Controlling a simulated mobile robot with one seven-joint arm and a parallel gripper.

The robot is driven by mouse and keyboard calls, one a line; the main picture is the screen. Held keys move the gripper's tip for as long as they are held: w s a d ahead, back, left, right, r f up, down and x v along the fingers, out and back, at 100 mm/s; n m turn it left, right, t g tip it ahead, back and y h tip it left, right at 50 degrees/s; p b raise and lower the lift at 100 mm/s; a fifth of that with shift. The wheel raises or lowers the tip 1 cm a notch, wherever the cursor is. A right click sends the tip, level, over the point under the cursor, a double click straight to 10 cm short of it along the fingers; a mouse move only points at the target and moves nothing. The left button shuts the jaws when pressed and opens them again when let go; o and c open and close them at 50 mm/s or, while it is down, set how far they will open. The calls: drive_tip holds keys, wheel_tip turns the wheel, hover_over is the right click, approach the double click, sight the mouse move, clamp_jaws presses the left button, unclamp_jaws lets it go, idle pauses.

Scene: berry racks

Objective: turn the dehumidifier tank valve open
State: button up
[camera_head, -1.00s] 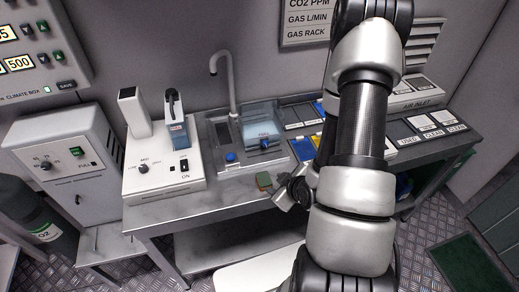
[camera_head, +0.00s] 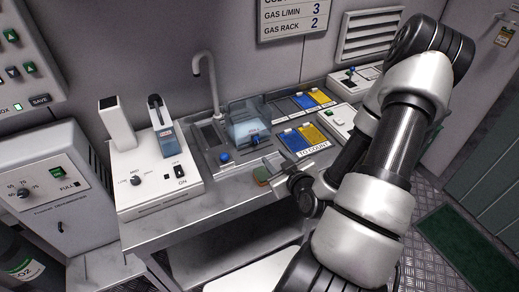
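The dehumidifier (camera_head: 50,185) is the pale cabinet at the left, with a dial, a green switch and a FULL label on its upper panel. A small dark handle (camera_head: 61,227) on its lower front looks like the tank valve; its exact angle is too small to read.
The steel bench (camera_head: 190,220) stands between the dehumidifier and my gripper. On it are a white instrument (camera_head: 155,185), a sink tap (camera_head: 208,85) and a blue clear box (camera_head: 248,125). A gas cylinder (camera_head: 20,262) stands before the dehumidifier at the lower left.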

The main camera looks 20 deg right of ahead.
sight(257, 140)
drive_tip(key=b+x, duration=0.2)
drive_tip(key=b, duration=0.4)
drive_tip(key=b+x, duration=0.3)
drive_tip(key=b, duration=0.3)
drive_tip(key=shift+w+d+f, duration=0.15)
drive_tip(key=shift+f, duration=0.15)
drive_tip(key=b, duration=0.3)
drive_tip(key=shift+w+f, duration=0.2)
drive_tip(key=shift+w, duration=0.05)
drive_tip(key=shift+w+f+b, duration=0.1)
drive_tip(key=shift+w+b, duration=0.2)
drive_tip(key=shift+b, duration=0.25)
drive_tip(key=b+x, duration=0.1)
drive_tip(key=x, duration=0.3)
drive_tip(key=b+x, duration=0.2)
drive_tip(key=x, duration=0.1)
drive_tip(key=shift+w, duration=0.5)
